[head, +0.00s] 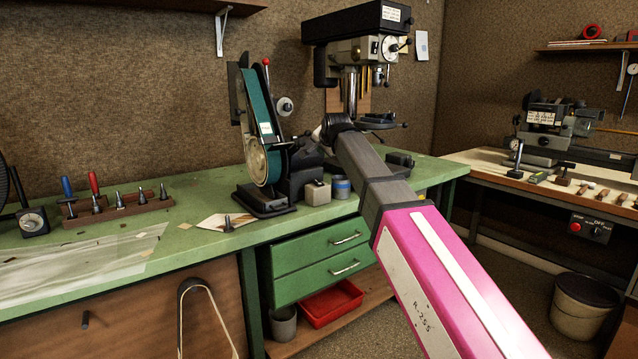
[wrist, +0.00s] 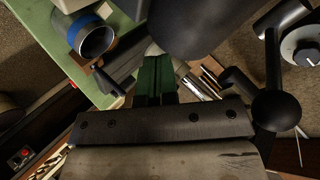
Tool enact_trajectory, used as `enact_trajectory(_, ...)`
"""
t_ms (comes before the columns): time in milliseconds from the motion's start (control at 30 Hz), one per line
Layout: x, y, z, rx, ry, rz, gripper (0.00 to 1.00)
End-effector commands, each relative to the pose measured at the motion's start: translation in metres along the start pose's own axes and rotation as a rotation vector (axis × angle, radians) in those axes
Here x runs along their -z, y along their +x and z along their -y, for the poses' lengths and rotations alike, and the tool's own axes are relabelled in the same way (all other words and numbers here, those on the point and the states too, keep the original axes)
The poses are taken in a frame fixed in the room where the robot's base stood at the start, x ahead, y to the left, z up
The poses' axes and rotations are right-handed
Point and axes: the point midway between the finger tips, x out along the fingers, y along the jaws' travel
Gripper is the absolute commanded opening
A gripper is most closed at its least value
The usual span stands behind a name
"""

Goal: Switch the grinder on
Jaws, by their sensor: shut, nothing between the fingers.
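The belt grinder (head: 262,130), with a blue-green belt and a red knob on top, stands on the green bench in the head view. A dark motor-like body and a grey box (head: 317,192) sit at its right foot. I cannot make out a switch on it. My arm reaches up from the lower right, and its dark end is right of the grinder and in front of the drill press. The fingers are hidden in the head view. In the wrist view my gripper (wrist: 157,68) shows its two green-looking fingers together, with nothing between them.
The drill press (head: 362,50) stands behind my arm's end; a dark ball-ended lever (wrist: 275,108) is close at right in the wrist view. A blue-banded cup (head: 341,187) also shows in the wrist view (wrist: 92,38). A rack of tools (head: 118,207) is left; a lathe (head: 550,125) is right.

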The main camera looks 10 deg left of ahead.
Motion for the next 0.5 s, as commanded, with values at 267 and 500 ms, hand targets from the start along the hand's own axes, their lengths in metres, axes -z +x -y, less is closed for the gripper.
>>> enact_trajectory(267,0.000,0.001,-0.001,-0.001,-0.001,0.000,0.00)
enact_trajectory(500,-0.008,0.010,-0.009,-0.003,-0.001,0.002,0.00)
